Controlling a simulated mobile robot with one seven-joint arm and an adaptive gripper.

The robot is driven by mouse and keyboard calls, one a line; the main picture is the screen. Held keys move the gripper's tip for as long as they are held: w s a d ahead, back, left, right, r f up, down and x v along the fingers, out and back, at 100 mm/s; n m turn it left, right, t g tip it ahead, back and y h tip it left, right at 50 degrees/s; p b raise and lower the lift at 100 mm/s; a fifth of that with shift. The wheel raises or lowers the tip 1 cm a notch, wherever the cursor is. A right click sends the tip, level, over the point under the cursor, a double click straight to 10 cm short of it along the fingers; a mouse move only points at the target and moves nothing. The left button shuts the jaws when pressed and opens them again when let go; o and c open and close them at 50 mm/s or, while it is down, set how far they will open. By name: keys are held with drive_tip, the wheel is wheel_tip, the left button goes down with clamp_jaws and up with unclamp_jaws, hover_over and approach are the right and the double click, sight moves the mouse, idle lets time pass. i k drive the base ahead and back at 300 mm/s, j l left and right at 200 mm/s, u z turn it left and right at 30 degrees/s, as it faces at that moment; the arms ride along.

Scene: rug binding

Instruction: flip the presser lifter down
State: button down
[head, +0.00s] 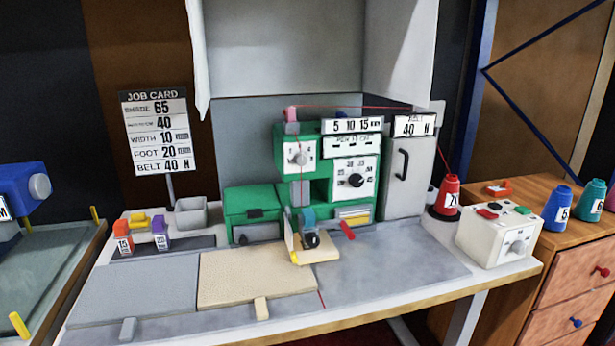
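The green binding machine (311,137) stands at the back middle of the table. A short red lever (347,230) sticks out at its lower right, beside the presser area; it looks like the presser lifter. It slants toward the front right, and I cannot tell whether it is up or down. A blue-grey part with a dark round piece (311,240) sits left of the lever, over a small cream plate (322,254). What lies under that part is hidden. My gripper is not in view, and nothing is seen touching the lever.
A beige rug piece (250,278) lies front left of the machine. A red thread cone (447,196) and a white control box (499,235) stand at the right. A grey bin (191,214) stands back left. The grey tabletop (410,265) right of the machine is clear.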

sight(341, 222)
drive_tip(key=i+l+u, duration=0.15)
drive_tip(key=u, duration=0.25)
drive_tip(key=i+l+u, duration=0.15)
drive_tip(key=u, duration=0.3)
